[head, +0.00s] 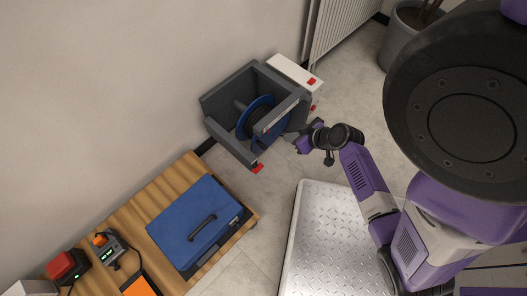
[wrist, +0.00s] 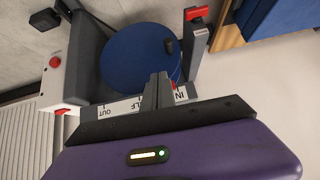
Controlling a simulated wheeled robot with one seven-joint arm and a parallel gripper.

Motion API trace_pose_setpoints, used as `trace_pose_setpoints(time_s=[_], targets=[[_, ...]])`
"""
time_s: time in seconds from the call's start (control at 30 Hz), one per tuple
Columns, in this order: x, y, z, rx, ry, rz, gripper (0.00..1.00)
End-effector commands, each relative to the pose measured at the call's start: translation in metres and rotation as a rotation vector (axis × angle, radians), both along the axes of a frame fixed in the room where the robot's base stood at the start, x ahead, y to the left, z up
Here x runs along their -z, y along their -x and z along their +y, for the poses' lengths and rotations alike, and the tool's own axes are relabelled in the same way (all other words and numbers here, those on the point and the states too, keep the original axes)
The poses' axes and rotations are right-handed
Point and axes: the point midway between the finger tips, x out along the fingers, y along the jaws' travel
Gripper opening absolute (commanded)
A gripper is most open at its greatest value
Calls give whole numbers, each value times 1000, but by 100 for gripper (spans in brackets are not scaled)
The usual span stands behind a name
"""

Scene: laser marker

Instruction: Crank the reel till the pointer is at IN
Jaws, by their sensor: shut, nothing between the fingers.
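The reel has a blue disc (wrist: 140,58) with a dark crank knob (wrist: 169,46) near its rim, set in a dark grey frame. The reel drum (head: 257,116) also shows in the head view. A white scale strip (wrist: 118,108) reads OUT at left and IN at right; the middle label is partly covered by my fingers. A small red mark, seemingly the pointer (wrist: 173,86), shows close to IN, partly hidden by my gripper. My gripper (wrist: 158,78) is shut and empty in front of the strip, apart from the knob in the picture.
A white box with a red button (wrist: 54,62) stands beside the frame. A wooden bench (head: 150,215) with a blue case (head: 200,225) is at lower left. A metal plate (head: 325,240) lies on the floor. A radiator (head: 340,25) and a plant pot (head: 400,35) stand behind.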

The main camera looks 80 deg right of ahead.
Motion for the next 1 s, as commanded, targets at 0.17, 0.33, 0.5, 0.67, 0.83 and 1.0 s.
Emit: trace_pose_setpoints(time_s=[0.17, 0.33, 0.5, 0.67, 0.83, 1.0], targets=[[-11, -10, 4, 17, -75, -53, 0], [6, -24, -2, 17, -76, -54, 0], [31, -44, -11, 17, -74, -54, 0], [54, -64, -20, 17, -74, -52, 0], [80, -72, -21, 18, -75, -49, 0], [95, -73, -19, 17, -74, -50, 0]])
